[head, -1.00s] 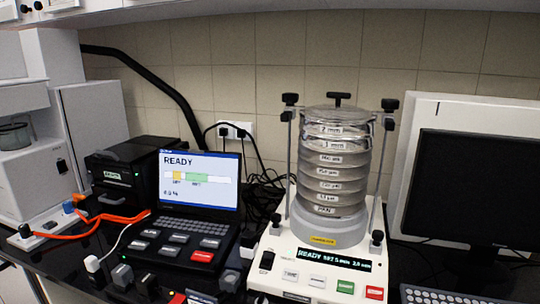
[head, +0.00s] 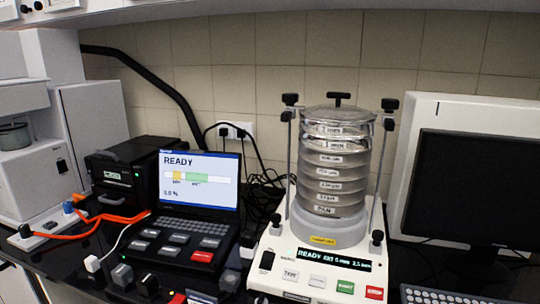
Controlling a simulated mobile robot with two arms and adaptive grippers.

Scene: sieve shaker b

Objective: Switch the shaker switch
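White, green and red buttons lie along the panel's lower edge. Neither of my grippers shows in the head view.
A device with a lit READY screen (head: 199,180) and keypad stands left of the shaker. A black box (head: 120,178) and orange cables are further left. A dark monitor (head: 470,185) and keyboard (head: 455,296) stand at the right. Small blocks crowd the bench's front edge.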

